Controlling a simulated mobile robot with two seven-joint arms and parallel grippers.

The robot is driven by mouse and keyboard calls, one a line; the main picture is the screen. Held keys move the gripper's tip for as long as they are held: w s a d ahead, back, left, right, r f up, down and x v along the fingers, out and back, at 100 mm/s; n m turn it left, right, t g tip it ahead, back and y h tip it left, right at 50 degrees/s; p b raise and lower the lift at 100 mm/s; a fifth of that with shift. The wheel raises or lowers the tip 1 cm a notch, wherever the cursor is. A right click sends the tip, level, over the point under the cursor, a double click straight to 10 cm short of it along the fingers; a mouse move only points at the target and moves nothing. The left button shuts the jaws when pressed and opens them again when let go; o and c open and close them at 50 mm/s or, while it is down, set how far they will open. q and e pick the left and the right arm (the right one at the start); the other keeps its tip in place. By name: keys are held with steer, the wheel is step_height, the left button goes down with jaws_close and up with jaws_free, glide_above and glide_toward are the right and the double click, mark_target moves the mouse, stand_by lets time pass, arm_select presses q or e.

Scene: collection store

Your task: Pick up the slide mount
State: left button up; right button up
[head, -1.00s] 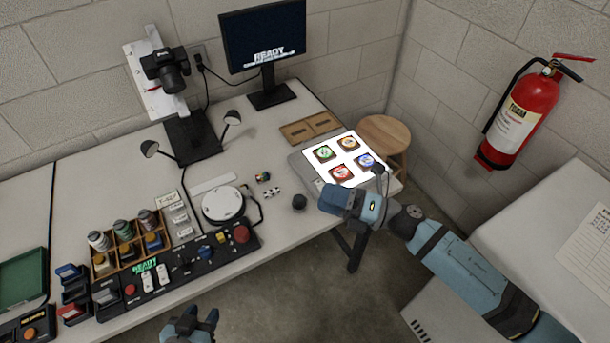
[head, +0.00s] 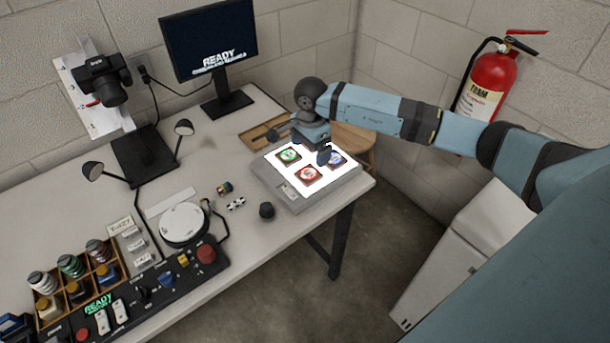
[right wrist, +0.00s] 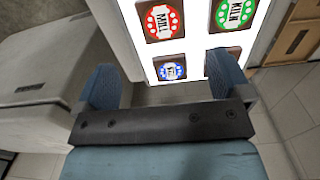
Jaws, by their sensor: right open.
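Several square slide mounts lie on a lit white light box (head: 322,190). In the head view I see a green-labelled mount (head: 289,156), a red-labelled mount (head: 308,175) and a blue-labelled mount (head: 337,159). My right gripper (head: 312,148) is over the back of the box and hides the orange-labelled one. In the right wrist view the blue-labelled mount (right wrist: 171,71) shows between the open, empty fingers of the right gripper (right wrist: 163,80). The red-labelled mount (right wrist: 163,18) and green-labelled mount (right wrist: 233,13) lie beyond; the right finger partly covers another mount. My left gripper is out of view.
A wooden tray (head: 262,134) lies behind the light box and a stool (head: 352,141) stands beyond the table. A dark knob-like object (head: 267,210) sits left of the box. A monitor (head: 210,38) stands at the back. A fire extinguisher (head: 487,88) hangs right.

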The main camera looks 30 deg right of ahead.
mark_target(309, 173)
steer(key=f, duration=0.9)
steer(key=shift+w, duration=0.2)
steer(key=shift+c, duration=0.4)
steer(key=c, duration=0.9)
